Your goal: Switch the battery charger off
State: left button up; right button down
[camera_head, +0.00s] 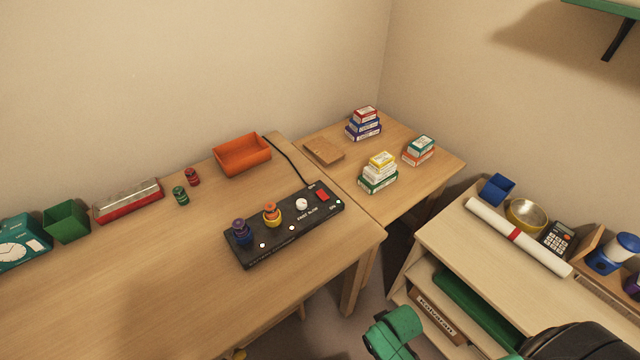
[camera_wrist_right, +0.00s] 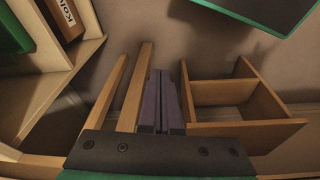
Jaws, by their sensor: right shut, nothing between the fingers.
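The battery charger, a long black box (camera_head: 258,254), lies near the right front corner of the wooden desk. It carries a blue-and-purple knob-like piece (camera_head: 242,233), an orange-and-yellow one (camera_head: 271,214) and a white round one (camera_head: 301,204). A red switch (camera_head: 323,195) sits near its right end, with a small green light beside it; its exact tilt is too small to tell. My right gripper (camera_wrist_right: 161,75) shows in the right wrist view, its fingers together and empty, with no charger in that view. My left gripper is in neither view.
An orange tray (camera_head: 243,157) stands behind the charger, with a black cable beside it. Stacked small boxes (camera_head: 379,174) stand on the side table. A lower shelf unit (camera_head: 450,232) is at right. The desk in front of the charger is clear. A wooden compartment unit (camera_wrist_right: 240,98) is near my right fingers.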

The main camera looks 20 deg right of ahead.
jog(key=w+a+r+t+p, duration=0.1)
jog(key=w+r, duration=0.3)
jog(key=r, duration=0.6)
jog(key=w+r+t, duration=0.1)
jog(key=w+r, duration=0.3)
jog(key=r, duration=0.5)
jog(key=w+a+r+n+t+y, duration=0.2)
jog(key=w+r+t, duration=0.3)
jog(key=w+r, duration=1.1)
jog(key=shift+w+a+r+y+p, duration=0.35)
jog(key=shift+w+y, duration=0.45)
jog(key=shift+w, duration=0.05)
send_over(324, 198)
jog(key=f, duration=0.6)
jog(key=shift+s+d, duration=0.15)
jog(key=shift+s, duration=0.15)
jog(key=f, duration=0.3)
jog(key=shift+w+p, duration=0.3)
jog(key=shift+p, duration=0.05)
jog(key=shift+f, duration=0.65)
